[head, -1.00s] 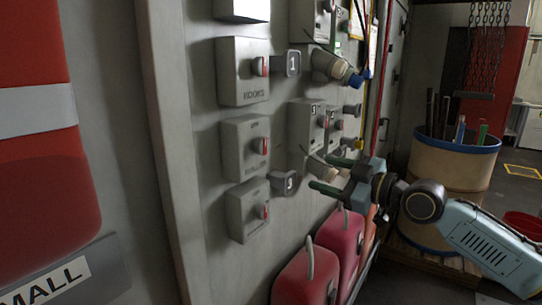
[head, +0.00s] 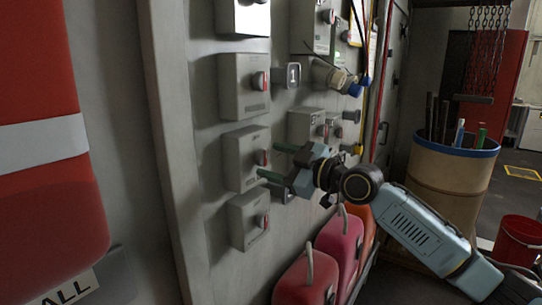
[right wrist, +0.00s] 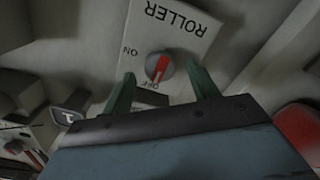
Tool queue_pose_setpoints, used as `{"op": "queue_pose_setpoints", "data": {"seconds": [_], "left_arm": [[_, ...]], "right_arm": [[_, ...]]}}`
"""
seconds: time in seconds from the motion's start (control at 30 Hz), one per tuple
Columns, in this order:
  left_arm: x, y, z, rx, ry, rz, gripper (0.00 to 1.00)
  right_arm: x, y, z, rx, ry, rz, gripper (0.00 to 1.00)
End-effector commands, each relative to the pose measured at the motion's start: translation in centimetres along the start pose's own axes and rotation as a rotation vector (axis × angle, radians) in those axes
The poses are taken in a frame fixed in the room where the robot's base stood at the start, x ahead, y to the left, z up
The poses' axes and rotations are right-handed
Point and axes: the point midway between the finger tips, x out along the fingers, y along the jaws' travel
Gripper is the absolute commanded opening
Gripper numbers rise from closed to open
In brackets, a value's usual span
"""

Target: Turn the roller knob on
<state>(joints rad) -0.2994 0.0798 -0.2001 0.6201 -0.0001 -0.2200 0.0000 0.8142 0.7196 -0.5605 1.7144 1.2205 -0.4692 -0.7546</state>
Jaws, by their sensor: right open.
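The roller box is a grey wall box whose label reads ROLLER upside down in the right wrist view (right wrist: 170,25). Its round grey knob (right wrist: 160,69) has a red stripe, with ON and OFF printed beside it; the stripe's lower end lies near OFF. In the head view it appears to be the middle box (head: 236,160) of the left column, with its knob (head: 262,157) at the right side. My right gripper (head: 273,162) is open, its green fingers spread on either side of the knob; I cannot tell whether they touch it. My left gripper is not in view.
Similar knob boxes sit above (head: 235,85) and below (head: 243,222). A tag marked 1 (head: 293,75) juts from the wall at upper right. Red cans (head: 308,280) stand below, and a barrel (head: 450,190) stands at right.

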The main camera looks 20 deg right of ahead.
Motion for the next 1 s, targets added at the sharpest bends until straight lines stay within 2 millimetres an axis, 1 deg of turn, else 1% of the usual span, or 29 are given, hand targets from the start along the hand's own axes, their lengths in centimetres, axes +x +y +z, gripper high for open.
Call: {"op": "queue_pose_setpoints", "data": {"seconds": [0.03, 0.1, 0.2, 0.47, 0.57, 0.8, 0.83, 1.0], "left_arm": [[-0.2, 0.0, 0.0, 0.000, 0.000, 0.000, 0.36], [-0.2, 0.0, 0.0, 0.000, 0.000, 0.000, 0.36], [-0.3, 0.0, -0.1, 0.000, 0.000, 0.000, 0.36], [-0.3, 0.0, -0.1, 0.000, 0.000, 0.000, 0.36], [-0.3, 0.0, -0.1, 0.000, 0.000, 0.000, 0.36], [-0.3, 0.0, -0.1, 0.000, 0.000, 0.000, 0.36], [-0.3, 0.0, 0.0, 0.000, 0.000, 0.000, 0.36], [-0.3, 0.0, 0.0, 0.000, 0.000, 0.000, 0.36]], "right_arm": [[0.6, 0.1, -0.1, 0.001, 0.002, 0.001, 0.59], [1.1, 0.1, -0.1, 0.000, 0.001, 0.001, 0.59], [1.5, 0.0, 0.0, 0.000, 0.000, 0.001, 0.59], [1.6, 0.0, 0.0, -0.001, 0.000, 0.000, 0.59], [1.5, 0.0, 0.0, -0.001, 0.000, 0.000, 0.47], [1.5, 0.0, 0.0, 0.000, 0.000, 0.000, 0.16], [1.5, 0.0, 0.0, 0.000, 0.000, 0.000, 0.15], [1.5, 0.0, 0.0, 0.009, 0.000, 0.000, 0.15]]}}
